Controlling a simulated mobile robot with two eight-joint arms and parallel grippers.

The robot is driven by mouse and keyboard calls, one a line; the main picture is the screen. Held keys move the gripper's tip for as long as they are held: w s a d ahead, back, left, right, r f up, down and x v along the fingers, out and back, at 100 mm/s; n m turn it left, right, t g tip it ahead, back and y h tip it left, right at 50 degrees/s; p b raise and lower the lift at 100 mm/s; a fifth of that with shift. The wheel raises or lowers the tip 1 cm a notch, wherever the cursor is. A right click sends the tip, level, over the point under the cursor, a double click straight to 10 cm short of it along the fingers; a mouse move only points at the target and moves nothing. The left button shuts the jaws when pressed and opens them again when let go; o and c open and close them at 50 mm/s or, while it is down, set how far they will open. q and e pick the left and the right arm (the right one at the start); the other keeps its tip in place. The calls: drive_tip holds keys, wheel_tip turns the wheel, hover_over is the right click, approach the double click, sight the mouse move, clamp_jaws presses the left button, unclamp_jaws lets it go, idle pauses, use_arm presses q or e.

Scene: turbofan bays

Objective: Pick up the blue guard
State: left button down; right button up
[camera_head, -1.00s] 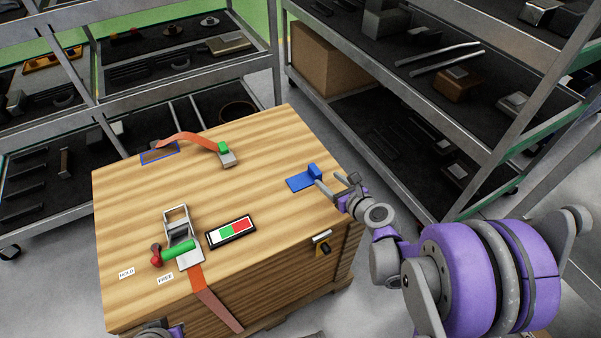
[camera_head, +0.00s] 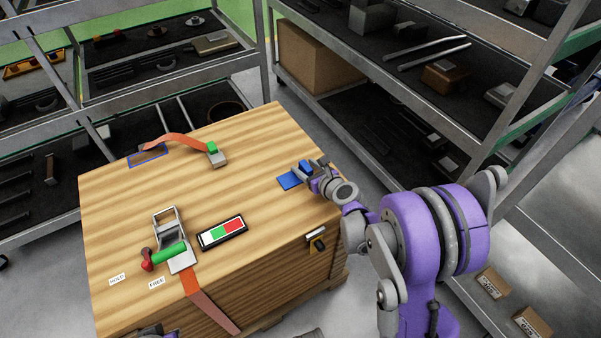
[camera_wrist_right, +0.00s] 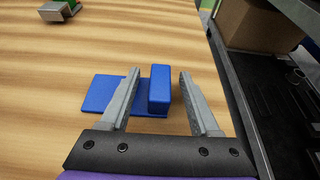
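The blue guard (camera_head: 290,180) lies on the wooden crate top (camera_head: 240,150), near its right edge. In the right wrist view the guard (camera_wrist_right: 160,88) is a flat blue plate with an upright block at its right end. My right gripper (camera_wrist_right: 157,85) is open, with one finger on each side of the upright block. A gap shows between the block and the right finger; the left finger is closer and covers part of the plate. In the head view my right gripper (camera_head: 311,170) is at the guard. My left gripper is not clearly seen; only a bit of that arm shows at the bottom edge.
A buckle with a green handle (camera_head: 170,251) and red knob stands at the crate's front left, with an orange strap (camera_head: 210,302). A red, green and white panel (camera_head: 222,232) lies beside it. Another orange strap (camera_head: 178,140) lies at the back. Metal shelves (camera_head: 420,90) stand behind and right.

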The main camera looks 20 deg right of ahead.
clamp_jaws()
